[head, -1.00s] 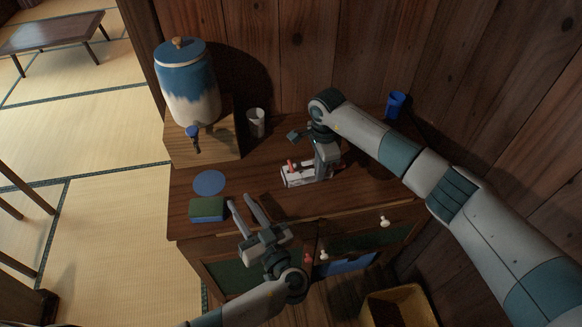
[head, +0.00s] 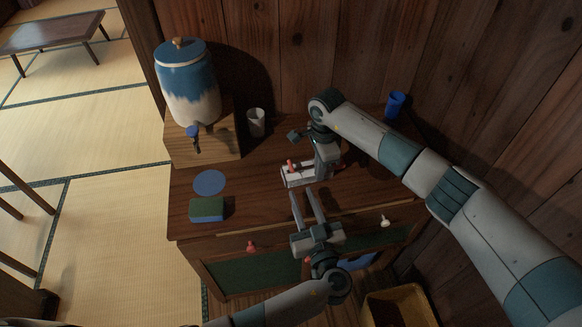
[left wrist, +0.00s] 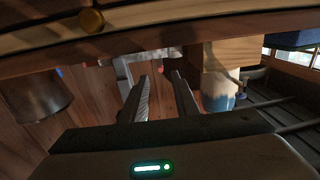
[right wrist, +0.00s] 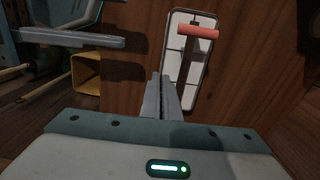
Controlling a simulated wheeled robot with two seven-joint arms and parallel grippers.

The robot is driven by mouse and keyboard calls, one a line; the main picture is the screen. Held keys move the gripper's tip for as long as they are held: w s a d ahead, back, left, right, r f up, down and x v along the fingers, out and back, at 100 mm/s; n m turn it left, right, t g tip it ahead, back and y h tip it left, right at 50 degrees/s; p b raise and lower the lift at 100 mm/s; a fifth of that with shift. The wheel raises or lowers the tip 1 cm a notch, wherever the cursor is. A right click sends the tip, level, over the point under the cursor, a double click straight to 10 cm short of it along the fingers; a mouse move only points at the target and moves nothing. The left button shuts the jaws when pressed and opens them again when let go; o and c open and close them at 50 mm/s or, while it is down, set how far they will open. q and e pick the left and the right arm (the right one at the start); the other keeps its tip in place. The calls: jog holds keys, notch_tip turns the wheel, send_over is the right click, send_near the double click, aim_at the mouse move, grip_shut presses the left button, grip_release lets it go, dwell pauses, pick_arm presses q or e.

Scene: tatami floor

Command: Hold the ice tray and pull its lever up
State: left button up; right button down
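The ice tray (head: 298,178) is white with a red lever handle (head: 291,165) and lies on the wooden cabinet top. In the right wrist view the tray (right wrist: 181,52) shows its cells, with the red handle (right wrist: 198,31) across its far part. My right gripper (head: 322,178) points down at the tray's right part; its fingers (right wrist: 160,76) are close together and appear shut on the tray's edge, though the contact is partly hidden. My left gripper (head: 303,192) is open and empty, in front of the tray near the cabinet's front edge; its two fingers (left wrist: 160,76) are apart.
A blue-and-white dispenser (head: 188,85) stands on a wooden box (head: 205,145) at the back left. A white cup (head: 256,122), blue cup (head: 396,104), blue disc (head: 209,182) and green-blue sponge (head: 206,209) are on the cabinet top (head: 255,200). A yellow bin (head: 400,300) is below right.

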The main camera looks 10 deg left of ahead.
aim_at(291, 169)
pick_arm(q)
jog(key=x, duration=1.1)
jog(key=shift+w, duration=0.25)
grip_shut()
